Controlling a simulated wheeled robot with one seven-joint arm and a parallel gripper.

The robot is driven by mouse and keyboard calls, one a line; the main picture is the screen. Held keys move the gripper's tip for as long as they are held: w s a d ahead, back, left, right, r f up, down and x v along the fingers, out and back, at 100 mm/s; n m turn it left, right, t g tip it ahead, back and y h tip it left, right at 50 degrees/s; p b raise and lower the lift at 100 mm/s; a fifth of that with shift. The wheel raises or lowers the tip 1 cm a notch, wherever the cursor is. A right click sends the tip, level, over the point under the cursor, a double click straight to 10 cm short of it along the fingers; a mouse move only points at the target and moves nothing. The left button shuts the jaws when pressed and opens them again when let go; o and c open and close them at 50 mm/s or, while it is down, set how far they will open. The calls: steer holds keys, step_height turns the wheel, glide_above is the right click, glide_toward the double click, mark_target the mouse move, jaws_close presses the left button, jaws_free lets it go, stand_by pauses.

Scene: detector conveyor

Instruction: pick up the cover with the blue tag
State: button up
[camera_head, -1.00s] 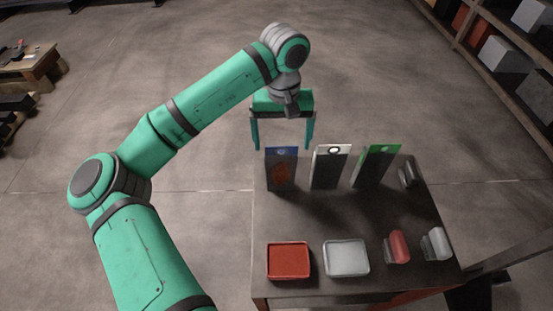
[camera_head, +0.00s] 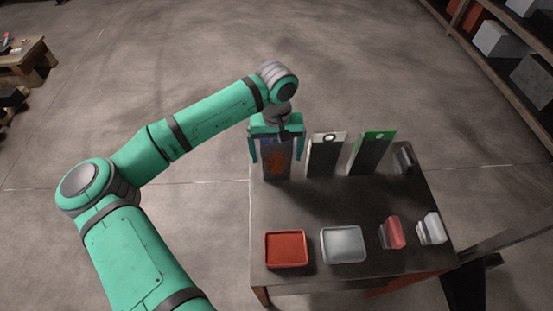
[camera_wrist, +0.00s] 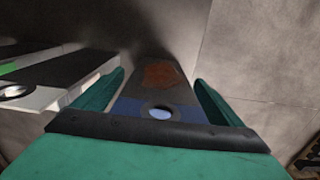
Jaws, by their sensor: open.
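The cover with the blue tag (camera_head: 276,162) stands upright at the left of the row at the table's far edge. It is dark with a rusty orange patch, and my gripper hides most of its blue top in the head view. My gripper (camera_head: 277,158) is open, with one finger on each side of this cover. In the wrist view the blue-tagged cover (camera_wrist: 160,88) lies between the two spread fingers (camera_wrist: 160,95), its blue band with a round hole near the palm. I cannot tell whether either finger touches it.
A white-tagged cover (camera_head: 325,157) and a green-tagged cover (camera_head: 370,155) stand close to the right. The table (camera_head: 330,210) also bears a red tray (camera_head: 286,249), a grey tray (camera_head: 343,244), a red part (camera_head: 392,232) and grey parts (camera_head: 431,228). The table's middle is clear.

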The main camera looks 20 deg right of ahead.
steer(key=shift+f, duration=0.1)
steer(key=shift+c, duration=0.3)
steer(key=c, duration=1.6)
